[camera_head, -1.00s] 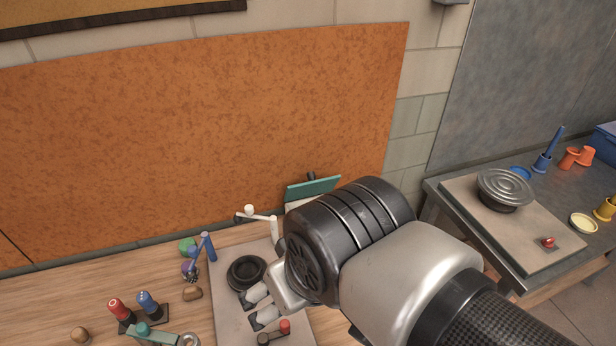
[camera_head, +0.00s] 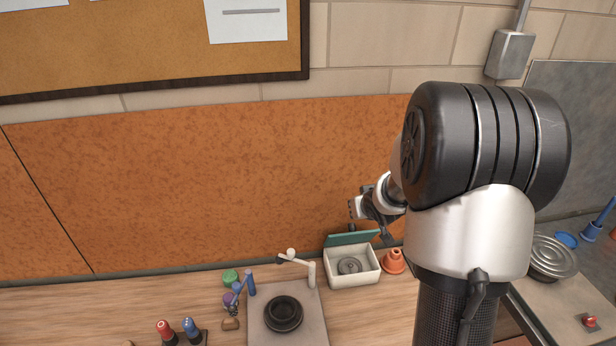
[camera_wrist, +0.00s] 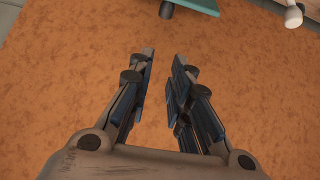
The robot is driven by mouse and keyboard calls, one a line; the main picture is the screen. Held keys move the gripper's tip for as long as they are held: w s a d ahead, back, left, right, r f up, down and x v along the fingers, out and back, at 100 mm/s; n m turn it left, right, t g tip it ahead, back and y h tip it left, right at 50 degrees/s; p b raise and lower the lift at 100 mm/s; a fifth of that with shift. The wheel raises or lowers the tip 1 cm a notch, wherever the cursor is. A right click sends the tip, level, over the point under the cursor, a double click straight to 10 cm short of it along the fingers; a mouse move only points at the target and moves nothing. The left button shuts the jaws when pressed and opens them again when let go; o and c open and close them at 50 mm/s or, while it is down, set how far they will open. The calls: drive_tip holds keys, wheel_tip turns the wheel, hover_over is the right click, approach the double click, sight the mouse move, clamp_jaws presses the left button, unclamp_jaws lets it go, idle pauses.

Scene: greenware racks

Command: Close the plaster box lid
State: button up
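The plaster box (camera_head: 354,281) is a small white box at the back of the wooden bench, near the orange wall panel. Its teal lid (camera_head: 347,240) stands raised at the back edge, so the box is open. A grey round thing (camera_head: 349,266) lies inside. My gripper (camera_head: 371,224) is above and behind the lid, near its right side, with its fingers apart and empty. In the wrist view the fingers (camera_wrist: 163,60) are separated, with only the orange panel between them. The lid's edge (camera_wrist: 196,5) and a dark knob (camera_wrist: 166,10) show at the top, beyond the fingertips.
An orange cone-shaped pot (camera_head: 393,263) stands just right of the box. A pale lever arm (camera_head: 297,260) and a board with a black ring (camera_head: 283,313) are to its left. A metal dish (camera_head: 552,256) sits on the right-hand table. Bare bench lies at the far left.

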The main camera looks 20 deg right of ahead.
sight(350, 234)
drive_tip(key=d+f, duration=0.1)
drive_tip(key=w+d+f, duration=0.1)
drive_tip(key=f, duration=0.1)
drive_tip(key=shift+t+p, duration=0.3)
drive_tip(key=shift+p, duration=0.05)
drive_tip(key=shift+c, duration=1.2)
drive_tip(key=shift+w+d+f+y, duration=0.2)
drive_tip(key=shift+w+f+y, duration=0.1)
drive_tip(key=shift+f, duration=0.3)
clamp_jaws()
drive_tip(key=b+x, duration=0.1)
drive_tip(key=x, duration=0.8)
drive_tip(key=shift+w+f, duration=0.2)
drive_tip(key=shift+w, duration=0.1)
drive_tip(key=shift+s+f+b, duration=0.1)
drive_tip(key=shift+b, duration=0.45)
